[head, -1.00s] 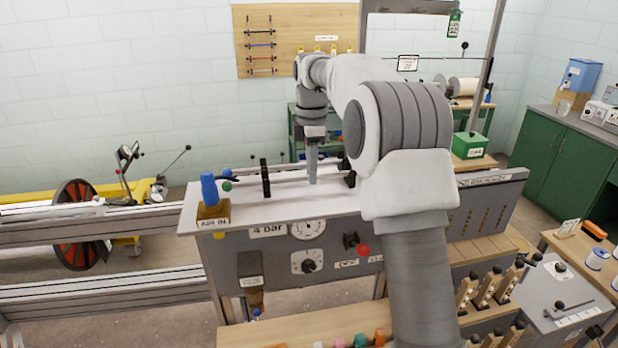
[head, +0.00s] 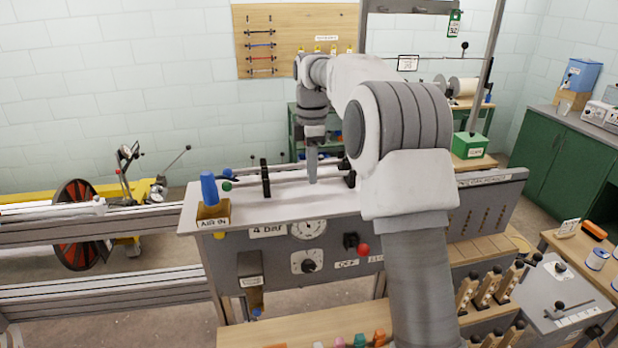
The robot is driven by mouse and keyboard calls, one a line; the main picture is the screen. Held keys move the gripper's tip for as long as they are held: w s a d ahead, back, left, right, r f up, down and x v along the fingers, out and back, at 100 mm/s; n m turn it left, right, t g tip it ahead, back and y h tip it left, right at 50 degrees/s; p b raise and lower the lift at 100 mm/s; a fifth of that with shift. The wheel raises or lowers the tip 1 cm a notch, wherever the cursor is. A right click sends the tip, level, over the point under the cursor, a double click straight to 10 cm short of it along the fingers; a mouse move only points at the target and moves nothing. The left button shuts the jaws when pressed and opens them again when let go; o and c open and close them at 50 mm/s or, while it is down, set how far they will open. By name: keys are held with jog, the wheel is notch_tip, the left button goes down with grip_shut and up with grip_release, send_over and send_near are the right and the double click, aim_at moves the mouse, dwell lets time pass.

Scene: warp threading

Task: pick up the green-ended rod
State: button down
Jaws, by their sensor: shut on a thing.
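The green-ended rod (head: 227,186) lies level across two black stands on the grey bench top; its green ball end shows at the left. A blue-ended rod (head: 227,174) lies just behind it, roughly parallel. My gripper (head: 312,177) points straight down between the stands and is shut on the green-ended rod. The fingers are small here, and the contact itself is hard to see. The rod still appears to rest at the height of the stands. The rods' right ends are partly hidden by my arm.
The left black stand (head: 265,178) and right black stand (head: 350,172) flank my gripper closely. A blue cylinder (head: 209,187) stands on the wooden AIR IN block at the bench's left end. A gauge and red knob (head: 363,250) are on the front panel.

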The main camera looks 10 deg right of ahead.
jog(key=shift+r, duration=0.15)
notch_tip(320, 180, up, 4)
jog(key=shift+f, duration=0.1)
jog(key=w+a+r+p, duration=0.3)
jog(key=a+r, duration=0.3)
jog(key=a, duration=0.5)
jog(key=shift+r, duration=0.4)
jog(key=shift+s+a, duration=0.1)
jog(key=shift+s, duration=0.05)
